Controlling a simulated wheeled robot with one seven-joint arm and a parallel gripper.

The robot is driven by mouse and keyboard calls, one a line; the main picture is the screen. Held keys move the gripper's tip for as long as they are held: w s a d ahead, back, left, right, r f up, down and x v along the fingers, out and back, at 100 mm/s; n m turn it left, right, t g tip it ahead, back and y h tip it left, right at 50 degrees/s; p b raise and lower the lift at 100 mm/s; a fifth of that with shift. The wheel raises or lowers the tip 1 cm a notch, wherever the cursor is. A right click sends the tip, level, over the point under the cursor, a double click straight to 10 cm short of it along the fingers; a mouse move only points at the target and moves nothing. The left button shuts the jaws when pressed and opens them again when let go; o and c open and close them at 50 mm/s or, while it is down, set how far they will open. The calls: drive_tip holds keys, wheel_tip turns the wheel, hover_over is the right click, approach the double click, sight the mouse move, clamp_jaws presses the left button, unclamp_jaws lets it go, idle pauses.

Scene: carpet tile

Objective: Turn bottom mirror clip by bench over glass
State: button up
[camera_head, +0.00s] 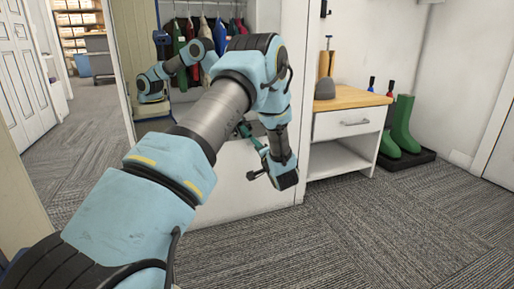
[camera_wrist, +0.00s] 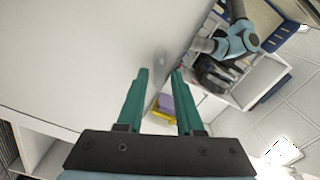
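The tall mirror (camera_head: 135,30) stands left of the bench in the head view and reflects hanging clothes and my arm. In the wrist view its reflecting glass (camera_wrist: 262,95) fills the right, beyond a slanting edge with a plain pale surface to the left. My gripper (camera_wrist: 160,73) is open, with its two teal fingers apart and nothing seen held between them. In the head view it hangs low before the pale panel, left of the bench (camera_head: 352,98). A faint small spot lies just past the fingertips; I cannot tell if it is the clip. My arm hides part of the mirror.
The bench has a wooden top, a drawer and an open shelf, close on the gripper's right. Green boots (camera_head: 402,128) stand on a dark tray (camera_head: 415,161) beyond it. The carpet (camera_head: 330,235) in front is clear.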

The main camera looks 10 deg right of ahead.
clamp_jaws()
idle(0.3)
drive_tip(key=shift+n+p, duration=0.3)
drive_tip(key=shift+p, duration=0.05)
drive_tip(key=shift+n+p, duration=2.2)
drive_tip(key=shift+n, duration=4.2)
drive_tip(key=shift+o, duration=0.4)
unclamp_jaws()
